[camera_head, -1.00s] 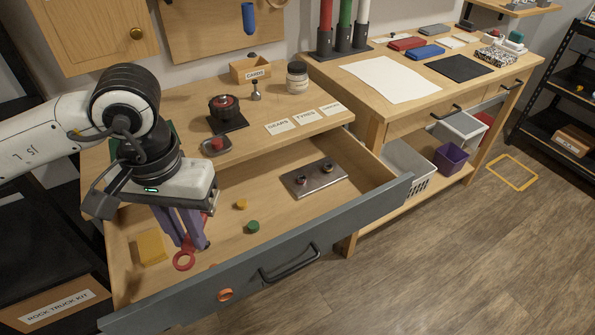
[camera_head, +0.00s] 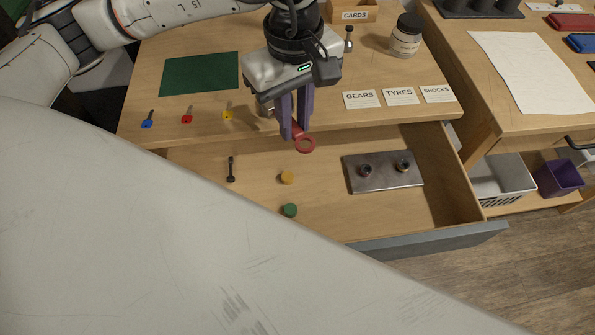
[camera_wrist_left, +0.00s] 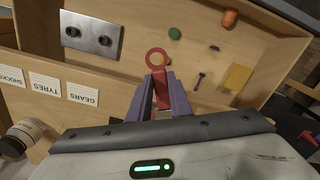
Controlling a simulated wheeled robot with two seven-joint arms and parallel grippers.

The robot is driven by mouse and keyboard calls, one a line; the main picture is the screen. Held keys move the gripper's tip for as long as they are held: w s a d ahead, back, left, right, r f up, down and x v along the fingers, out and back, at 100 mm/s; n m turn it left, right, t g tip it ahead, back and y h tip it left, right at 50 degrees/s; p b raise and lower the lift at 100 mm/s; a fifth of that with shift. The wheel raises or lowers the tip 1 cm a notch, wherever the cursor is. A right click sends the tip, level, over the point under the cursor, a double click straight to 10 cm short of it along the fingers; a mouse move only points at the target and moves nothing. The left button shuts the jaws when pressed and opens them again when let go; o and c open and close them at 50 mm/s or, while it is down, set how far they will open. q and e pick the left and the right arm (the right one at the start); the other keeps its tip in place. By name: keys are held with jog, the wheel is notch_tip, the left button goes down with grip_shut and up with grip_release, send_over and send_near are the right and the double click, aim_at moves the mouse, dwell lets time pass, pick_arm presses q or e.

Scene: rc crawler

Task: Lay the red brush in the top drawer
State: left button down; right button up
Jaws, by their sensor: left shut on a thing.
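The red brush (camera_head: 305,143) shows only as a red handle with a ring end; any bristles are hidden. My left gripper (camera_head: 293,133) is shut on it, with the ring beyond the purple fingertips. It also shows in the left wrist view (camera_wrist_left: 158,86). The gripper is at the back edge of the open top drawer (camera_head: 325,222), below the bench top's front edge in the picture. I cannot tell its height above the drawer floor. My right gripper is not in view.
The drawer holds a metal plate (camera_head: 382,174), a yellow piece (camera_head: 287,177), a green piece (camera_head: 290,210) and a black bolt (camera_head: 231,170). The wrist view adds a yellow block (camera_wrist_left: 237,77) and an orange piece (camera_wrist_left: 230,18). A large pale surface hides the drawer's front left.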

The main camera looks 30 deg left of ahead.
pick_arm(q)
jog(key=w+d+f+n, duration=0.1)
jog(key=d+n, duration=0.1)
jog(key=n, duration=0.6)
jog(key=n+b, duration=0.1)
jog(key=n, duration=1.8)
send_over(327, 170)
jog(key=s+d, duration=0.2)
jog(key=s, duration=0.1)
notch_tip(327, 170, down, 16)
jog(key=shift+s+d+r, duration=0.15)
jog(key=shift+f, duration=0.2)
jog(key=w+a, duration=0.2)
jog(key=w, duration=0.1)
jog(key=shift+w+a+f+p, duration=0.15)
jog(key=shift+f+p, duration=0.2)
jog(key=shift+f, duration=0.3)
